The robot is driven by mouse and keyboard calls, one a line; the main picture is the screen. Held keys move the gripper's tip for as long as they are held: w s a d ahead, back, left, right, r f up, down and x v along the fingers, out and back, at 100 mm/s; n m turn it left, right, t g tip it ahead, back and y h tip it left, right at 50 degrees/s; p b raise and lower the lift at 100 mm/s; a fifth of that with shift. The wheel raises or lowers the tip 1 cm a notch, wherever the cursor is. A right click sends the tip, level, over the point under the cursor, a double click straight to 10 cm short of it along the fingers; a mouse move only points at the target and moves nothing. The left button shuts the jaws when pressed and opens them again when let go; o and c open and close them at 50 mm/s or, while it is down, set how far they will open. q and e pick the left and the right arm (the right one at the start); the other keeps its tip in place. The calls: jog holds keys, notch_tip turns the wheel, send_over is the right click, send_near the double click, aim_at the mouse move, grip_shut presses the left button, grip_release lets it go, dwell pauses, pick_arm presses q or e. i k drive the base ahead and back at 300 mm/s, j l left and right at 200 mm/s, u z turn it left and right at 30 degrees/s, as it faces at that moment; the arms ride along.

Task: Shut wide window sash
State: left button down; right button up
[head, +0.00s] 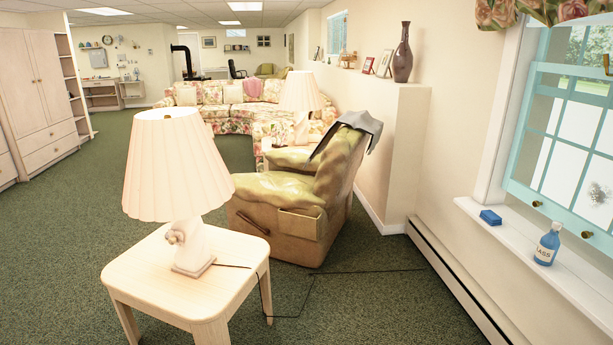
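The wide window sash (558,128) is at the right edge of the head view, with a teal frame and several panes. Its right part is cut off by the picture edge. Brass knobs (587,234) sit along its bottom rail, just above the white sill (490,235). Another knob shows near its top rail. I cannot tell whether there is a gap at the sash. Neither of my grippers is in view.
A blue bottle (547,244) and a blue block (490,217) stand on the sill below the sash. A side table (165,270) with a lamp (178,170) and a recliner (290,205) stand left. Carpet (385,300) lies open before the baseboard heater (455,280); a dark cord crosses it.

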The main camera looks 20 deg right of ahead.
aim_at(596, 236)
jog(key=l+u, duration=0.2)
jog(key=l, duration=1.05)
jog(key=l+u, duration=0.2)
jog(key=l, duration=1.1)
jog(key=l+z, duration=0.35)
jog(key=l, duration=0.15)
jog(key=i+l+z, duration=0.15)
jog(key=l+z, duration=0.15)
jog(key=l, duration=0.2)
